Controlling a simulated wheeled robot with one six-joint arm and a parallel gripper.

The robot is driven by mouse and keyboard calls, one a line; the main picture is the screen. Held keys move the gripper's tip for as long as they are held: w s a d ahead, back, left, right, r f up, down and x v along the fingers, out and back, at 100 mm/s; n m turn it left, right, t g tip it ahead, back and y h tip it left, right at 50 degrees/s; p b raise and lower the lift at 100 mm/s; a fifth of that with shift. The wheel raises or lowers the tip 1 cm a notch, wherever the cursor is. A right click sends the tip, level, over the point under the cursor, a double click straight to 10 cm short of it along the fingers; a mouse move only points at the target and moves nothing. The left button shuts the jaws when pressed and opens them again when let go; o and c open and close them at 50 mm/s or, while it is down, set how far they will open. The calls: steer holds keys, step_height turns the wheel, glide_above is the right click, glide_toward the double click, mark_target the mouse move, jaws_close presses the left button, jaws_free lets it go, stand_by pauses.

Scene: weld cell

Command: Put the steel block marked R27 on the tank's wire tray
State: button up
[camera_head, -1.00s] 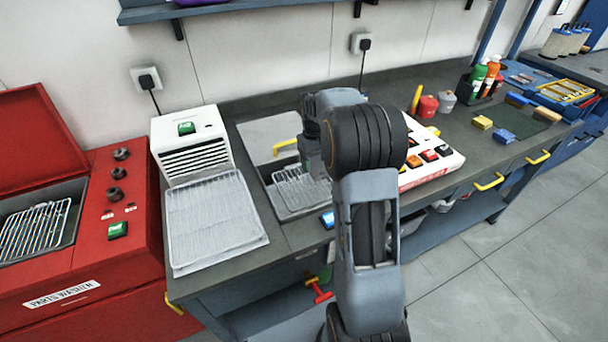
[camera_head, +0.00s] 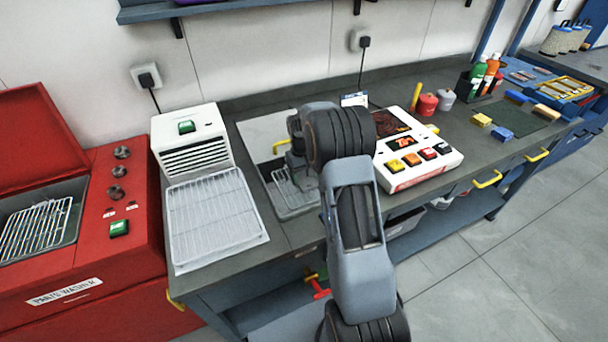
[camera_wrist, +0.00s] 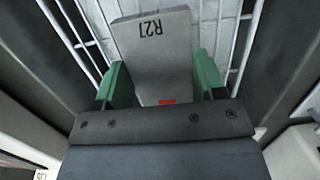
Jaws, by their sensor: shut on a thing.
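The grey steel block marked R27 (camera_wrist: 155,45) is between the green fingers of my gripper (camera_wrist: 160,82) in the wrist view. My gripper is shut on it. Wires of the tray (camera_wrist: 85,25) show behind and on both sides of the block. I cannot tell whether the block touches them. In the head view, the wire tray (camera_head: 284,190) sits in the sunken tank (camera_head: 297,212) in the bench. My gripper (camera_head: 297,165) is over that tank, largely hidden by my arm, which also hides the block and the tank's right side.
A white box with a vent (camera_head: 190,135) and a wire rack (camera_head: 215,220) stand left of the tank. The red parts washer (camera_head: 110,260) is further left. A white device with coloured buttons (camera_head: 425,165) is close on the right. Coloured blocks (camera_head: 480,120) lie further right.

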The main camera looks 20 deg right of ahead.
mark_target(302, 174)
steer(key=shift+f, duration=0.1)
steer(key=o, duration=1.6)
steer(key=shift+c, duration=0.2)
step_height(302, 174, up, 12)
steer(key=w+f, duration=0.1)
steer(key=w, duration=0.1)
steer(key=s+a+r+t, duration=0.3)
steer(key=s+a+r, duration=0.35)
steer(key=s, duration=0.35)
steer(key=s+a+f+t, duration=0.1)
steer(key=s+a, duration=0.1)
steer(key=s, duration=0.5)
steer(key=s+a+f+t, duration=0.1)
steer(key=s+a, duration=0.1)
steer(key=s, duration=0.6)
steer(key=shift+a+f+t+b, duration=0.15)
steer(key=shift+a+t+b, duration=0.15)
steer(key=shift+b, duration=0.1)
